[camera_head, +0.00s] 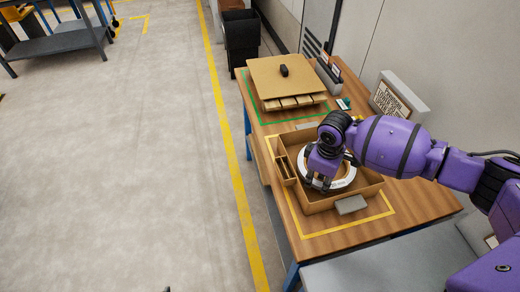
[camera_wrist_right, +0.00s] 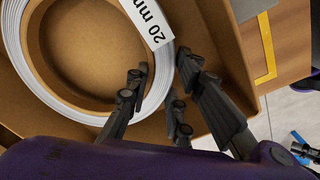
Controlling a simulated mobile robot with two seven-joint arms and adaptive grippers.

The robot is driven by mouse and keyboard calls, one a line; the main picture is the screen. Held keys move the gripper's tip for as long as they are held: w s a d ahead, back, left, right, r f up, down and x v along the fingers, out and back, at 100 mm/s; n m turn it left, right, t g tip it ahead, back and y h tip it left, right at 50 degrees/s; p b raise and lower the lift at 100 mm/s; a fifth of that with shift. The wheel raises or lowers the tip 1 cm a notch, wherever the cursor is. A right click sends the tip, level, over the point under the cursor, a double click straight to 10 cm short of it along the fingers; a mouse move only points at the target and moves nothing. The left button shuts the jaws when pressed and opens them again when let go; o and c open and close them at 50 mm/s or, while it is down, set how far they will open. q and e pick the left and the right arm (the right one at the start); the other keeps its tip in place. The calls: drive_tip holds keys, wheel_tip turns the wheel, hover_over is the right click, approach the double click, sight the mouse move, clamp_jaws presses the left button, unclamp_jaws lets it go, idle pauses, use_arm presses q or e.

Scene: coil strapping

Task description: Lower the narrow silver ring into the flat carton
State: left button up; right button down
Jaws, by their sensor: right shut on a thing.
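The narrow silver ring (camera_head: 346,180) is a pale flat coil with a white label reading "20 mm" in the right wrist view (camera_wrist_right: 88,120). The flat carton (camera_head: 322,205) is a shallow, open brown box on the wooden table; its inner wall also shows in the right wrist view (camera_wrist_right: 228,50). My right gripper (camera_head: 318,184) is shut on the ring's rim, one finger inside the hole and others outside it, in the right wrist view (camera_wrist_right: 160,80). The ring is within the carton's walls; whether it touches the floor I cannot tell. My left gripper is not in view.
A grey block (camera_head: 350,204) is at the carton's front edge. A narrow divided tray (camera_head: 286,170) lies along its left side. Behind stands a stack with a brown board (camera_head: 270,76) and a small black object (camera_head: 284,70) on top. A sign (camera_head: 388,100) stands at the back right.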

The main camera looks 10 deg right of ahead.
drive_tip(key=shift+f, duration=1.15)
drive_tip(key=c, duration=1.5)
unclamp_jaws()
drive_tip(key=shift+o, duration=0.2)
drive_tip(key=shift+s+f, duration=0.1)
drive_tip(key=shift+f, duration=0.05)
wheel_tip(320, 180, up, 12)
drive_tip(key=shift+a, duration=0.2)
drive_tip(key=shift+s, duration=0.1)
